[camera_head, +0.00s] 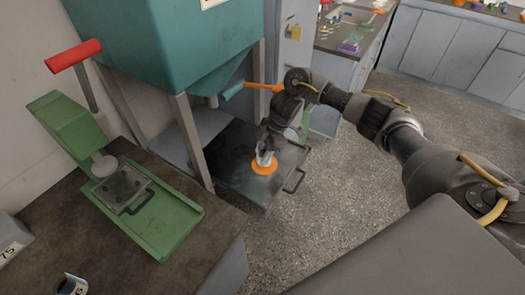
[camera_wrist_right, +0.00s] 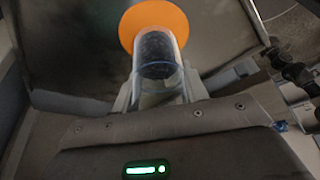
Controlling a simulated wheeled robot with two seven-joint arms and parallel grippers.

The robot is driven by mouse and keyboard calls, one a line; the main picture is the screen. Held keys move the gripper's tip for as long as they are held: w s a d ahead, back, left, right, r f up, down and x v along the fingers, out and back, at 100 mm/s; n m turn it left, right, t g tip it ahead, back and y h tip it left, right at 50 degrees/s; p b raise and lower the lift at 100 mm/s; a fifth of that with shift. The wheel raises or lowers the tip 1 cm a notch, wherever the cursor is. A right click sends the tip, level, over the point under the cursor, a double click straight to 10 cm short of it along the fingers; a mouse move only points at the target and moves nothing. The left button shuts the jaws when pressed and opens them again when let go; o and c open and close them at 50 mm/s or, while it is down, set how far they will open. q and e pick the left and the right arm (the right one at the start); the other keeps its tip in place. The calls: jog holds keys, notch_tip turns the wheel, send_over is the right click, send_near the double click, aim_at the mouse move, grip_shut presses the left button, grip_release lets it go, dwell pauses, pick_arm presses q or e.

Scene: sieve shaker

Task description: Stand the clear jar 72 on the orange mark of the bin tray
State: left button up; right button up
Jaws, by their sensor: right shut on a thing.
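The clear jar (camera_wrist_right: 155,55) has dark contents and sits between the fingers of my right gripper (camera_wrist_right: 158,88) in the right wrist view. The gripper is shut on it. In the head view my right gripper (camera_head: 267,150) is low over the dark bin tray (camera_head: 235,150), and the jar appears small and pale there. The orange mark (camera_head: 264,169) is a round disc on the tray; in the wrist view the orange mark (camera_wrist_right: 183,22) shows behind the jar's far end. I cannot tell whether the jar touches it. The jar's number is not readable. My left gripper is not in view.
A teal hopper (camera_head: 165,40) on grey legs stands over the tray's back left. The tray has a handle (camera_head: 294,181) at its right. A green press (camera_head: 140,205) with a red handle is on the left bench, near another jar (camera_head: 71,285). The floor at right is clear.

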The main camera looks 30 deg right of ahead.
jog(key=shift+f, duration=0.4)
dwell(0.8)
jog(key=shift+f, duration=0.2)
dwell(0.3)
jog(key=o, duration=1.1)
jog(key=v, duration=0.7)
jog(key=shift+d+r, duration=0.1)
jog(key=shift+r, duration=0.15)
